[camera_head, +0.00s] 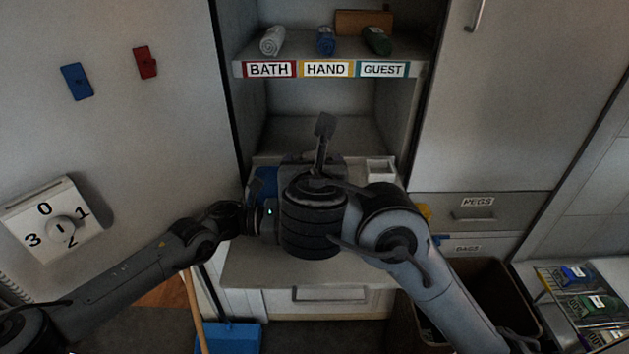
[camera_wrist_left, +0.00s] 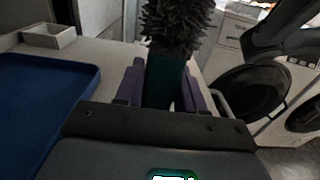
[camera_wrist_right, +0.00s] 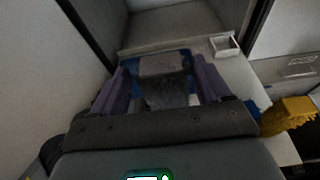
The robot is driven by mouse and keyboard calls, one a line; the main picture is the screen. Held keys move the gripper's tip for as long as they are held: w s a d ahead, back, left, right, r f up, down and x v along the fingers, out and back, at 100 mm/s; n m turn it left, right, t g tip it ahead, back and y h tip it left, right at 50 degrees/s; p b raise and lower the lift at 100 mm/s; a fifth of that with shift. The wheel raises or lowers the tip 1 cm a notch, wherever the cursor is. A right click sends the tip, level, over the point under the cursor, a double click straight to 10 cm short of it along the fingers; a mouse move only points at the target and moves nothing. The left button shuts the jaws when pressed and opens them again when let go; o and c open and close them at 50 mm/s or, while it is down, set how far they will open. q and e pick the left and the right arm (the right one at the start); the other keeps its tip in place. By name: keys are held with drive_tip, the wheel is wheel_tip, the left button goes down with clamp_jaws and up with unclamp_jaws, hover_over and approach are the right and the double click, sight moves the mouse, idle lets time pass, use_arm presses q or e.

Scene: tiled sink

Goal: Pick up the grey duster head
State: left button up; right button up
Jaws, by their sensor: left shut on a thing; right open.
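The grey duster head (camera_wrist_left: 178,28) is dark and shaggy in the left wrist view, at the top of a dark teal handle (camera_wrist_left: 165,82). My left gripper (camera_wrist_left: 163,88) is shut on this handle, with purple fingers on both sides. In the head view my left gripper is mostly hidden behind my right wrist. My right gripper (camera_wrist_right: 162,82) is open in the right wrist view. A grey piece (camera_wrist_right: 165,66) shows between its fingers over something blue; I cannot tell whether it is the duster head or whether the fingers touch it.
A blue tray (camera_wrist_left: 40,92) lies on the white counter. A small white box (camera_head: 380,167) stands near its back right corner. A yellow shaggy thing (camera_wrist_right: 288,114) is at the right edge. A labelled shelf (camera_head: 325,69) with rolled towels is above. Both wrists are close together.

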drive_tip(key=shift+x, duration=2)
drive_tip(key=shift+d, duration=0.15)
drive_tip(key=c, duration=1)
drive_tip(key=shift+c, duration=0.2)
drive_tip(key=shift+r, duration=0.15)
wheel_tip(320, 180, up, 18)
use_arm(q)
drive_tip(key=o, duration=1.3)
drive_tip(key=shift+c, duration=0.2)
